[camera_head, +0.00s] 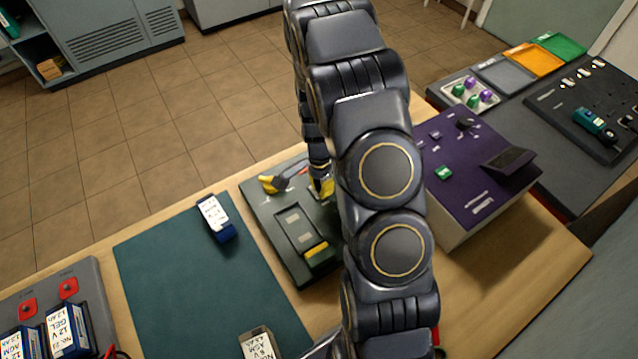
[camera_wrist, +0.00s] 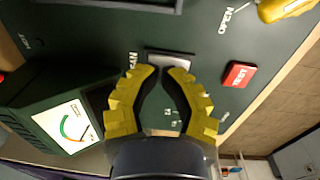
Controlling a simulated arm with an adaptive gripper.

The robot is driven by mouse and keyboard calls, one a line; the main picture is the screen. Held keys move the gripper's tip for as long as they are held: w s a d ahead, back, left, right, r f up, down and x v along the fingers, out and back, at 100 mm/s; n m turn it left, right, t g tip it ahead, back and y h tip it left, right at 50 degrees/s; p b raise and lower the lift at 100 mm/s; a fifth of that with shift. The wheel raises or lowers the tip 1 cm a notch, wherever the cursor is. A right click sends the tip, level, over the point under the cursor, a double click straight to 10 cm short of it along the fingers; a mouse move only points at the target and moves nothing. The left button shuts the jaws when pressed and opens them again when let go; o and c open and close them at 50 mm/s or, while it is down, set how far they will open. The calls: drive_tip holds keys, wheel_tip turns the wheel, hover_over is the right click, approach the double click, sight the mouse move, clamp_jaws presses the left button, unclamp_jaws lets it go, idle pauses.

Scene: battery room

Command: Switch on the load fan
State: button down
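The dark green panel (camera_head: 262,212) lies on the wooden table, and it fills much of the wrist view (camera_wrist: 90,35). A small pale grey switch or plate (camera_wrist: 170,58) sits on it, partly behind my fingertips; the lettering beside it is hard to read, perhaps "FAN". My gripper (camera_wrist: 164,71), with yellow fingers, is partly open, its tips apart just in front of the switch. I cannot tell whether they touch it. In the head view my gripper (camera_head: 322,188) is over the panel's right part, mostly hidden by my arm. A red button (camera_wrist: 239,74) is right of the switch.
A dial meter (camera_wrist: 65,128) stands close to the left finger. A yellow handle (camera_head: 272,184) is at the panel's far left corner. A purple-topped box (camera_head: 480,175) stands right of my arm. A green mat (camera_head: 190,280) with batteries lies left.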

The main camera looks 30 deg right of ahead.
drive_tip(key=shift+s+a, duration=0.1)
drive_tip(key=shift+s, duration=0.15)
wheel_tip(320, 180, up, 14)
idle(0.4)
drive_tip(key=shift+r+t, duration=0.3)
drive_tip(key=shift+t, duration=0.7)
drive_tip(key=shift+f, duration=0.1)
drive_tip(key=f, duration=0.4)
drive_tip(key=w+f, duration=0.1)
drive_tip(key=f, duration=0.8)
drive_tip(key=shift+w+f, duration=0.3)
drive_tip(key=shift+f, duration=0.1)
